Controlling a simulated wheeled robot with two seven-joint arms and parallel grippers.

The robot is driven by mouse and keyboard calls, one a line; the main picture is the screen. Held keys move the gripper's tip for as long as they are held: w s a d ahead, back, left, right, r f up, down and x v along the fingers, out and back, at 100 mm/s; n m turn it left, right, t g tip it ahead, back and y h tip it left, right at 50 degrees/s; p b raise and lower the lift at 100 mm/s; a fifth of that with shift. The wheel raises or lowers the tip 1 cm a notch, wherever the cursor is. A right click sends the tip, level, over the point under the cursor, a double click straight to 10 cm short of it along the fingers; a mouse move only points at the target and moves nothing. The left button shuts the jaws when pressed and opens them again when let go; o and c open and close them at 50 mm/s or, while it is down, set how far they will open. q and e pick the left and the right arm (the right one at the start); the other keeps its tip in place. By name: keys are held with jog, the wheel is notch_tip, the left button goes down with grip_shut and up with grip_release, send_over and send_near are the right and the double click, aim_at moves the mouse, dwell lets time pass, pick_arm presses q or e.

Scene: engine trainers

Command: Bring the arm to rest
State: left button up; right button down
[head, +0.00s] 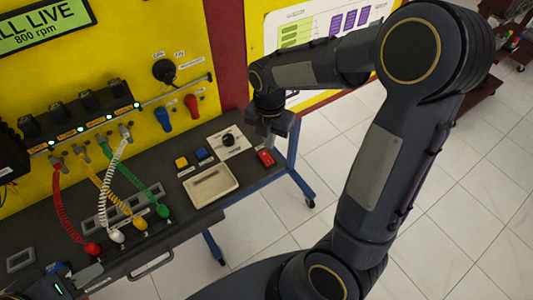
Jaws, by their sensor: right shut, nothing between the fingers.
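My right arm comes in from the lower right, arches over the floor and bends down at the wrist. My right gripper (267,140) points down over the right end of the bench. At the lower left edge, a dark body with a green light strip and grey finger-like parts looks like my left gripper (86,276). It is mostly cut off, and its jaws cannot be made out.
The dark bench (150,177) holds a beige tray (211,185), a knob panel (228,141) and several coiled cables with coloured plugs. A yellow panel (130,40) stands behind. White floor tiles (460,210) are open at right; a dark red rack (487,85) stands beyond.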

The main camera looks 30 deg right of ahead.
dwell(0.4)
jog(key=s+a+r+m+t+y, duration=0.2)
jog(key=s+r+m, duration=0.2)
jog(key=s+m, duration=0.4)
jog(key=s+a+r+m+t+y, duration=0.1)
jog(key=s+m, duration=0.8)
jog(key=m, duration=0.9)
notch_tip(320, 180, up, 3)
jog(key=a+t, duration=0.1)
jog(key=t, duration=0.1)
jog(key=shift+m+t+y, duration=0.3)
jog(key=shift+m+y, duration=0.1)
